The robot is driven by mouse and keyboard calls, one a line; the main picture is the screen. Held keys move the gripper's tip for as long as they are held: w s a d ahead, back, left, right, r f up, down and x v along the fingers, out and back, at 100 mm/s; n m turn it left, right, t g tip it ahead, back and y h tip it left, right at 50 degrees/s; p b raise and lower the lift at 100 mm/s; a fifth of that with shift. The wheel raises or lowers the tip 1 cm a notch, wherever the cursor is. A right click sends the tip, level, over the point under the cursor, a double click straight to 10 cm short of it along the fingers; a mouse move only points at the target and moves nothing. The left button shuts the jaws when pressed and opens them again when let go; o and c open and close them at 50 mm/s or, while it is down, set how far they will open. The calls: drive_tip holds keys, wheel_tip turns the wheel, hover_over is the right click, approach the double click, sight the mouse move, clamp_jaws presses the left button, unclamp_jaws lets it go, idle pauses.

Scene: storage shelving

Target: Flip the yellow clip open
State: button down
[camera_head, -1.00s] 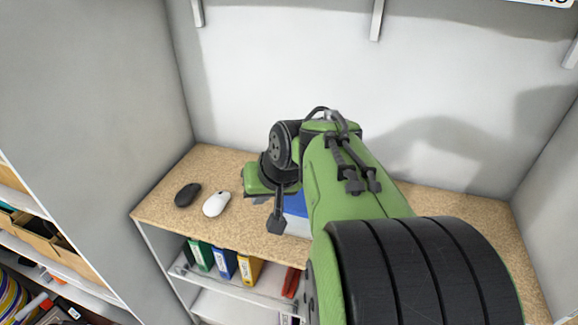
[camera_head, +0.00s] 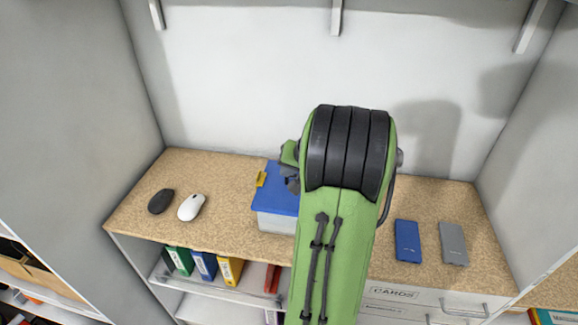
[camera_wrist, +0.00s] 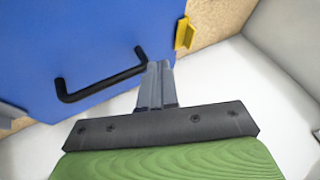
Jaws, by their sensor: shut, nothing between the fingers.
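A box with a blue lid (camera_head: 273,205) and pale translucent sides stands on the wooden top, partly hidden by my arm. The yellow clip (camera_head: 261,179) is at the lid's left edge in the head view. In the wrist view the yellow clip (camera_wrist: 184,33) stands at the edge of the blue lid (camera_wrist: 60,35), up and right of my fingertips. My gripper (camera_wrist: 158,68) is shut and empty, its tips near the right end of the black handle (camera_wrist: 105,82). I cannot tell whether they touch.
A black mouse (camera_head: 161,201) and a white mouse (camera_head: 191,207) lie left of the box. A blue phone-like slab (camera_head: 407,241) and a grey one (camera_head: 453,243) lie at right. Walls enclose the back and sides.

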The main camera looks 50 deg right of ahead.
sight(261, 176)
drive_tip(key=x, duration=0.4)
drive_tip(key=shift+f, duration=0.1)
drive_tip(key=shift+w+a+f, duration=0.1)
drive_tip(key=shift+w+a, duration=0.2)
drive_tip(key=shift+w, duration=0.35)
drive_tip(key=shift+w+a, duration=0.3)
drive_tip(key=shift+w, duration=0.35)
drive_tip(key=shift+w+a+f, duration=0.1)
drive_tip(key=shift+w+a, duration=0.2)
drive_tip(key=shift+w, duration=0.4)
drive_tip(key=shift+w+r, duration=0.1)
drive_tip(key=shift+r, duration=0.05)
